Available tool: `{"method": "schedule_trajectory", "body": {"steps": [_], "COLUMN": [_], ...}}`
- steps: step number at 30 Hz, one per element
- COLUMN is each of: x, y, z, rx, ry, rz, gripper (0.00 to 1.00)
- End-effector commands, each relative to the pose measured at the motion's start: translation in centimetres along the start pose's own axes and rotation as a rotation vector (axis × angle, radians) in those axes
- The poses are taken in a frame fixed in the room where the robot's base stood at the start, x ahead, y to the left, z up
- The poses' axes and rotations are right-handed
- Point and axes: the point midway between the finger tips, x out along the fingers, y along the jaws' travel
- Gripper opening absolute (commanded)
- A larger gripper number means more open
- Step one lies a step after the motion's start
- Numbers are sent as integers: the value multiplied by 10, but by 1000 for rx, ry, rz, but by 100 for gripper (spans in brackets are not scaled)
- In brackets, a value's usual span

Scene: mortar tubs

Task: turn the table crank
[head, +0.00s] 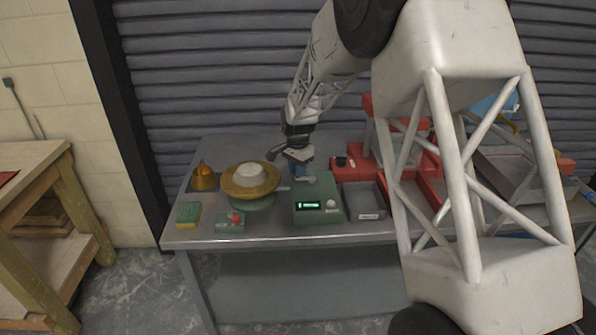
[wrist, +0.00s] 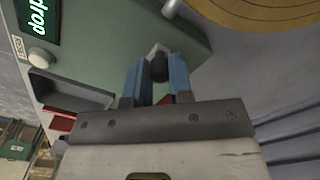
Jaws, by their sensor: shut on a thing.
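The table crank's dark knob (wrist: 158,68) shows between my gripper's two blue fingers (wrist: 158,80) in the wrist view. My gripper is shut on it; the crank's arm is mostly hidden. In the head view my gripper (head: 300,165) reaches down just behind the green box (head: 318,192), and the knob is hidden there. A round brass turntable (head: 236,190) with a pale mound (head: 250,175) on it stands on a green base to the left of the box. The turntable's rim also shows in the wrist view (wrist: 265,12).
The green box has a lit display (head: 309,205) and a white knob (head: 331,204). A brass pot (head: 204,178), a green-yellow sponge (head: 188,214) and a small red-button box (head: 231,221) are at left. A grey tray (head: 363,201) and red stand (head: 350,160) are right.

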Motion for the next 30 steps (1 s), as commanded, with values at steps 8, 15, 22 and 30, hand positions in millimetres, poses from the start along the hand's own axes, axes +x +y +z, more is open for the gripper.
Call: {"method": "schedule_trajectory", "body": {"steps": [8, 15, 22, 30], "x": [-1, -1, -1, 0], "y": [-3, -3, -3, -2], "z": [-3, -3, -3, -3], "rx": [65, 69, 68, 68], "ry": [1, 1, 1, 0], "rz": [-2, -2, -2, -1], "gripper": [0, 0, 36, 46]}}
